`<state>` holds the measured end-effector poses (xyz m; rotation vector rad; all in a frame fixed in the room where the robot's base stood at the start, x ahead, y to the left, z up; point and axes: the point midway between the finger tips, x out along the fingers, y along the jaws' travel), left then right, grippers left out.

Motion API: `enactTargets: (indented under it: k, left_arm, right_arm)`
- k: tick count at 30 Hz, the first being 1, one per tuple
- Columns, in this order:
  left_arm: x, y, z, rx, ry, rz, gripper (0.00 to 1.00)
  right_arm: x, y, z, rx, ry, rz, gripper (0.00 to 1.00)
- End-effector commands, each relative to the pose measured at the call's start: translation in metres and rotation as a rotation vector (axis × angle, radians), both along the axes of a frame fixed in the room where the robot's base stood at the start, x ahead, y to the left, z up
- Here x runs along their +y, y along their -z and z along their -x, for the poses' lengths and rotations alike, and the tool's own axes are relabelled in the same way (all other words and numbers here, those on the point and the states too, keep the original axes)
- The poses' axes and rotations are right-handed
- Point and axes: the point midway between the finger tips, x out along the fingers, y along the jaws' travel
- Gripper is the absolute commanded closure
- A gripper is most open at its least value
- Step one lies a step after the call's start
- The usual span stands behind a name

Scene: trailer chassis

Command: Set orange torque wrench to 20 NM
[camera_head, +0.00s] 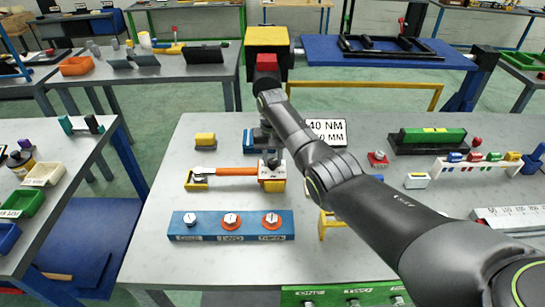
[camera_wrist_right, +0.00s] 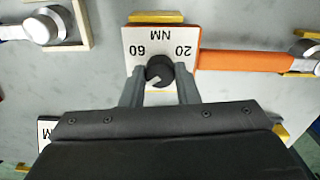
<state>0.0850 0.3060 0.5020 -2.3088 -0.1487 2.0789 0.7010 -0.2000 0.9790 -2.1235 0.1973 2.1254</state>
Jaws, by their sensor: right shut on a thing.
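The orange torque wrench (camera_head: 235,171) lies across two yellow stands on the grey table. Its handle also shows in the right wrist view (camera_wrist_right: 255,61). At its right end in the head view is a white dial plate (camera_wrist_right: 133,41), marked 60, 20 and NM, upside down in the wrist view. My right gripper (camera_wrist_right: 160,88) is over the dial, its fingers on both sides of the black knob (camera_wrist_right: 159,68) and shut on it. A light mark shows on the knob; its exact setting is unclear. My left gripper is not in view.
A blue block (camera_head: 180,225) with several dials lies in front of the wrench. A yellow block (camera_head: 205,140) and a green-topped tool (camera_head: 428,137) are nearby. The table's front left is clear.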

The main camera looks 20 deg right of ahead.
Motion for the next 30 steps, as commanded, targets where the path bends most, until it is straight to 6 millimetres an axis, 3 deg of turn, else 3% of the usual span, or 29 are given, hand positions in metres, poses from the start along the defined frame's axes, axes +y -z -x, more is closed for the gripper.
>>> enactTargets:
  k: [12, 30]
  left_arm:
    - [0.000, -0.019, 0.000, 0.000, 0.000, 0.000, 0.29]
    - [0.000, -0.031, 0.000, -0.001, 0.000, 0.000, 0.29]
  right_arm:
    - [0.000, -0.003, -0.001, -0.003, -0.356, 0.001, 0.95]
    - [0.000, -0.002, -0.001, -0.005, -0.925, 0.001, 0.95]
